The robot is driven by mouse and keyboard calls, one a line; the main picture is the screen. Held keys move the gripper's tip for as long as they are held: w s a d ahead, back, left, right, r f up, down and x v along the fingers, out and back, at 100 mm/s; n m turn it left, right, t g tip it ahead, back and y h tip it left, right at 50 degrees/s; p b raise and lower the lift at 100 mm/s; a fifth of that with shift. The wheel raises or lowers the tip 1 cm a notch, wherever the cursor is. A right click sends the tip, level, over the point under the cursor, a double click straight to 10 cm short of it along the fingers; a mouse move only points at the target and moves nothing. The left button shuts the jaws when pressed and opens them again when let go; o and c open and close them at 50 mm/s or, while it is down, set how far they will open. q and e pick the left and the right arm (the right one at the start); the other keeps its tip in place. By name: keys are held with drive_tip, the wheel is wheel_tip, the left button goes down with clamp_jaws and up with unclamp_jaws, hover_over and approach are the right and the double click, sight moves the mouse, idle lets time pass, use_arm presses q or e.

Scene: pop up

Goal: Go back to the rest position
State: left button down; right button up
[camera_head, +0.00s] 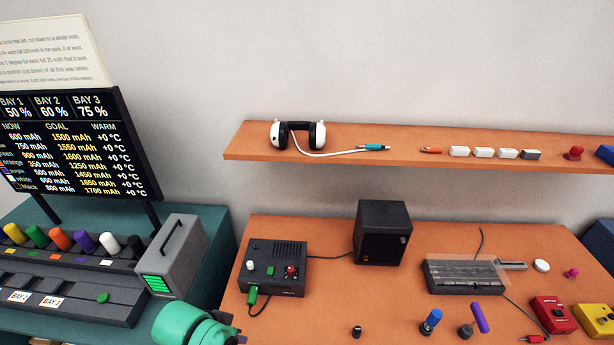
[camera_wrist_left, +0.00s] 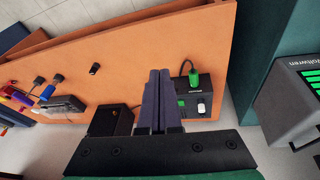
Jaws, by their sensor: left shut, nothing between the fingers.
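My left gripper (camera_wrist_left: 159,73) is shut, its two dark fingers side by side with nothing between them. In the head view the green end of my left arm (camera_head: 190,325) is at the bottom, in front of the gap between the teal table and the orange desk. In the wrist view the fingers are beside the black control box (camera_wrist_left: 202,105) with its green plug (camera_wrist_left: 192,78). I cannot tell how far above the desk they are. My right gripper is not in view.
The control box (camera_head: 276,268), a black speaker (camera_head: 383,235) and a grey tray device (camera_head: 465,277) stand on the orange desk (camera_head: 330,295). A shelf (camera_head: 390,165) holds headphones (camera_head: 297,135). The teal table has a grey box (camera_head: 172,258) and a black screen (camera_head: 75,145).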

use_arm(q)
drive_tip(key=s+a+r+y, duration=0.2)
drive_tip(key=s+a, duration=0.3)
drive_tip(key=a, duration=0.3)
wheel_tip(320, 180, down, 29)
drive_tip(key=s+g+b, duration=0.1)
drive_tip(key=s+b, duration=0.1)
drive_tip(key=b, duration=0.4)
drive_tip(key=s+a+f+b, duration=0.1)
drive_tip(key=s+f+b, duration=0.1)
drive_tip(key=s+f, duration=0.6)
drive_tip(key=s+a+f+g+b, duration=0.1)
drive_tip(key=s+f+b, duration=0.2)
drive_tip(key=s+f, duration=0.6)
wheel_tip(320, 180, down, 3)
drive_tip(key=shift+a+r, duration=0.2)
drive_tip(key=shift+a, duration=0.15)
